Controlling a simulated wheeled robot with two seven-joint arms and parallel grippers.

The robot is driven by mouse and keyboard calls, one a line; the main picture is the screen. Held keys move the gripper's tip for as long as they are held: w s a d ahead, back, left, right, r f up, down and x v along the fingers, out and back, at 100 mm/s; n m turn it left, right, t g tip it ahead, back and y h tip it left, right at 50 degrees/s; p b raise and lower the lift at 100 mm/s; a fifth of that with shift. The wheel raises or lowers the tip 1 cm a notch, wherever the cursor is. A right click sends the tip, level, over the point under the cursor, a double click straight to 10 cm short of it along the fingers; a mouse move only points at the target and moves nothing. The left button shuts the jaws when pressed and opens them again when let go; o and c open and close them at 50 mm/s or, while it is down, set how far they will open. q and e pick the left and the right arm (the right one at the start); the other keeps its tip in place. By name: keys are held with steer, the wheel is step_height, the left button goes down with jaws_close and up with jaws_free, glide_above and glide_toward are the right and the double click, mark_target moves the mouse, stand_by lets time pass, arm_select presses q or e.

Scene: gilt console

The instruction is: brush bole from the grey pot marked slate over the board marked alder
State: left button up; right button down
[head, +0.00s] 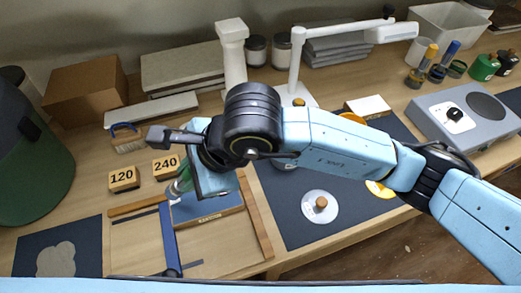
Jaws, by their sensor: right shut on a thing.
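My right gripper (172,150) reaches in from the right, above the left part of the bench. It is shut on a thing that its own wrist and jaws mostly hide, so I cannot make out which. A greenish, glassy piece (181,184) shows just below the jaws; I cannot tell whether it is held. No pot marked slate can be made out; the arm covers part of the dark mat. My left gripper is not in view.
Wooden blocks marked 120 (123,179) and 240 (166,166) stand left of the gripper. A white disc with a wooden knob (320,204) lies on the dark mat (285,226). A white lamp (296,70) rises behind. A grey hotplate-like device (468,118) stands right.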

steer(key=shift+r+p, duration=0.8)
steer(key=shift+r, duration=1.35)
steer(key=shift+d+r+p, duration=0.15)
steer(key=shift+r+p, duration=0.05)
steer(key=shift+p, duration=0.3)
steer(key=w+d+h+p, duration=0.1)
steer(key=d+h+p, duration=0.1)
steer(key=d+p, duration=0.7)
steer(key=shift+w+r+g+h+p, duration=0.15)
steer(key=shift+r+g+h+p, duration=0.2)
steer(key=shift+p, duration=1.9)
steer(key=shift+d, duration=0.1)
